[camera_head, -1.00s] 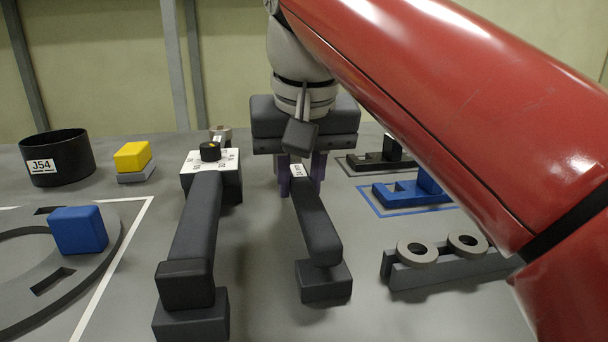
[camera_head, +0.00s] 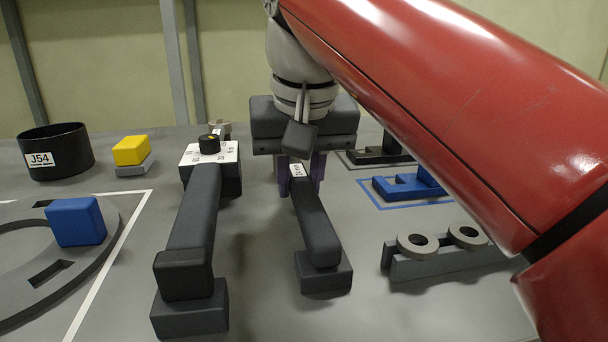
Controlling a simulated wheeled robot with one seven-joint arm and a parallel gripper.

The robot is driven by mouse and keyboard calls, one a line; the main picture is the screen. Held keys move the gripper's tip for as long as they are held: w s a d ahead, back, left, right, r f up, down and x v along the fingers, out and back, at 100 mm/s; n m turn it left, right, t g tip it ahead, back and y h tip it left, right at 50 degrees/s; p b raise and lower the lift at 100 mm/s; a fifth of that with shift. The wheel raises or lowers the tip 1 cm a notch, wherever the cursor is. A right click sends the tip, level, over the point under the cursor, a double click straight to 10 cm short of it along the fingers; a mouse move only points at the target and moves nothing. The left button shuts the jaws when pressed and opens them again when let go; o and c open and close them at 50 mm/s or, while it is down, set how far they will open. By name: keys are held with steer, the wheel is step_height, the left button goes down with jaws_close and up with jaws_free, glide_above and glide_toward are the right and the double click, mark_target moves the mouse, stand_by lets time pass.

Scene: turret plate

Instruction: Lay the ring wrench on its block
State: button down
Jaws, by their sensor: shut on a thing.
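The ring wrench, as far as I can tell, is the long dark bar (camera_head: 315,229) with a white tag at its far end. My gripper (camera_head: 299,174), with purple fingers below a dark body, is shut on that far end. The fingers and gripper body hide the wrench's head. The wrench's near end overlaps a low dark block (camera_head: 323,273) in the picture; I cannot tell whether it touches. The bar slopes toward the camera, with its near end to the right.
Left is another dark bar (camera_head: 194,225) between a white-topped box with a knob (camera_head: 215,154) and a dark block (camera_head: 189,312). A rack with two rings (camera_head: 438,262) and a blue fixture (camera_head: 400,188) stand right. My red arm covers the right side.

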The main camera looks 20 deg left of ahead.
steer(key=shift+f, duration=0.15)
stand_by(0.3)
steer(key=c, duration=1.1)
jaws_free()
step_height(320, 180, up, 3)
steer(key=p, duration=0.3)
steer(key=shift+f, duration=0.1)
steer(key=shift+r, duration=2.05)
